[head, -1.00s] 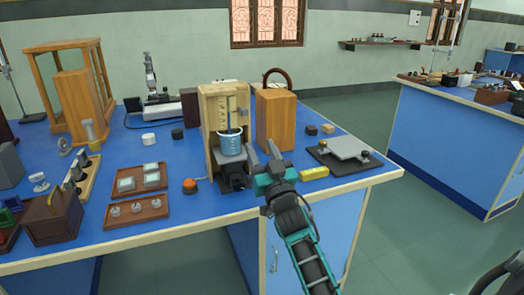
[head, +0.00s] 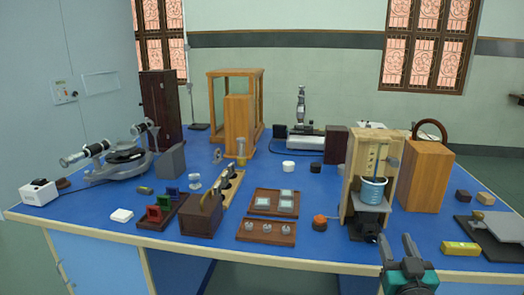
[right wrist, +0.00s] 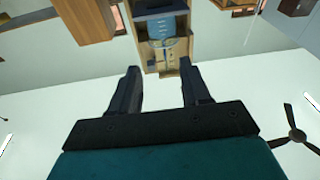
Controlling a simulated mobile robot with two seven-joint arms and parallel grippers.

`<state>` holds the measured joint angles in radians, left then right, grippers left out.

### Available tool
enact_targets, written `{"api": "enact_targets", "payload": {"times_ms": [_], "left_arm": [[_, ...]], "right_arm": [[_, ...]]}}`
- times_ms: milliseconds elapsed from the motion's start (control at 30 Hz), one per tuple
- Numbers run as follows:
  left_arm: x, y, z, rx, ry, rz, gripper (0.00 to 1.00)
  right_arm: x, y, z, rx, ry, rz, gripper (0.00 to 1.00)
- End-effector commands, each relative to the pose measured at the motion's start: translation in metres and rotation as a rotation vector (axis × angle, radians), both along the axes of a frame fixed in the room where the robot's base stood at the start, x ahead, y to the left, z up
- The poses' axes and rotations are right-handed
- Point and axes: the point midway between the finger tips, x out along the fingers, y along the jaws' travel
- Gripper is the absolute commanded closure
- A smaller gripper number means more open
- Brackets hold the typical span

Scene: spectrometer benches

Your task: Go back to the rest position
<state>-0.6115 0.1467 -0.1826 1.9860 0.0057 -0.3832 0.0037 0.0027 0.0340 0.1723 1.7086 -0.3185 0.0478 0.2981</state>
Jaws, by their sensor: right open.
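My right gripper (head: 398,252) is at the lower right of the head view, in front of the bench's front edge. Its two dark fingers are apart with nothing between them. In the right wrist view the fingers (right wrist: 156,92) are also spread and empty. Beyond them, upside down, is the open wooden box (right wrist: 150,55) with the blue beaker (right wrist: 160,28). My left gripper is not in view.
A wooden block-shaped case (head: 425,175) stands right of the box. A yellow block (head: 460,248) and a dark flat plate (head: 500,240) lie near the front right. Two brown trays (head: 265,238) and an orange-topped knob (head: 319,222) are left of the box. A spectrometer (head: 125,160) stands far left.

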Motion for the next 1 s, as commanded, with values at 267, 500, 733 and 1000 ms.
{"api": "enact_targets", "payload": {"times_ms": [267, 500, 733, 1000], "left_arm": [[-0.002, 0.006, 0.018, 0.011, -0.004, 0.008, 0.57], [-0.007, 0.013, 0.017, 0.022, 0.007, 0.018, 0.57], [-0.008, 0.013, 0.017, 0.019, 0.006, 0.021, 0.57], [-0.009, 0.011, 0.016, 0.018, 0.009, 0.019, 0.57]], "right_arm": [[-0.126, 0.085, -0.130, -0.010, 0.506, 0.180, 0.53], [-0.215, 0.132, -0.177, 0.007, 0.761, 0.304, 0.53], [-0.231, 0.141, -0.184, 0.012, 0.804, 0.328, 0.53], [-0.230, 0.140, -0.184, 0.012, 0.801, 0.326, 0.53]]}}
